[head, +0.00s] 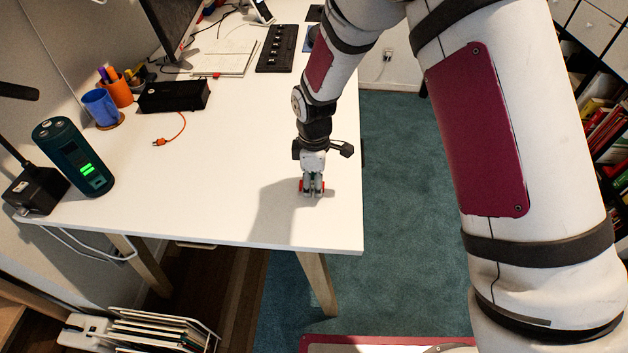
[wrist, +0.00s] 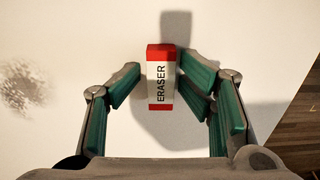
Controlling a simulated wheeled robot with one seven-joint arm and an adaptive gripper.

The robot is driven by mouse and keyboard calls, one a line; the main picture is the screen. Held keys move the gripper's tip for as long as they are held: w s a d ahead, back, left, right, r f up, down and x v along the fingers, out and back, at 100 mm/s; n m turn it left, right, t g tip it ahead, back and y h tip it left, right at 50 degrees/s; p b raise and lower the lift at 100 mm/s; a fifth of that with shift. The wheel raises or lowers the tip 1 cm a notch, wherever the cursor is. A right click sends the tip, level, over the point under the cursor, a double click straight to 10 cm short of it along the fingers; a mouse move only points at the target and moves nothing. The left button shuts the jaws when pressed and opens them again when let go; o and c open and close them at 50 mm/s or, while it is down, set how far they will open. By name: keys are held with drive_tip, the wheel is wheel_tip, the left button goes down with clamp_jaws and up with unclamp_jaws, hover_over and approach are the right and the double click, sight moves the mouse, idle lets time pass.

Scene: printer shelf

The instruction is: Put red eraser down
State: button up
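The red eraser (wrist: 161,90) is a white block with red ends and the word ERASER on it. In the wrist view it stands between the fingers of my gripper (wrist: 160,75). A narrow strip of white table shows between the left finger and the eraser; the right finger is very close to its other side, and I cannot tell if it touches. The fingers look slightly open around it.
The white table (head: 220,200) is clear around my gripper, with its right edge close by. A dark speaker (head: 73,155), blue mug (head: 101,107), orange pen cup (head: 117,92) and black box (head: 174,95) stand to the left. A grey smudge (wrist: 25,88) marks the table.

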drive_tip(key=shift+s+f, duration=0.15)
drive_tip(key=shift+s, duration=0.1)
wheel_tip(320, 180, up, 13)
drive_tip(key=p, duration=0.1)
drive_tip(key=shift+w, duration=0.2)
drive_tip(key=s+d+r+m+t, duration=0.1)
drive_tip(key=s+d+r+m, duration=0.35)
drive_tip(key=d+r, duration=0.3)
drive_tip(key=s+d+r+m, duration=0.4)
drive_tip(key=s+d+r, duration=0.2)
drive_tip(key=r, duration=0.2)
drive_tip(key=s+d+r+m+t, duration=0.1)
drive_tip(key=s+d+m, duration=0.3)
drive_tip(key=s, duration=0.5)
drive_tip(key=s+d+r+m, duration=0.1)
drive_tip(key=s+d+m, duration=0.3)
drive_tip(key=s, duration=0.5)
drive_tip(key=shift+s+r+m+t, duration=0.3)
drive_tip(key=shift+m+t, duration=0.1)
drive_tip(key=shift+m, duration=0.25)
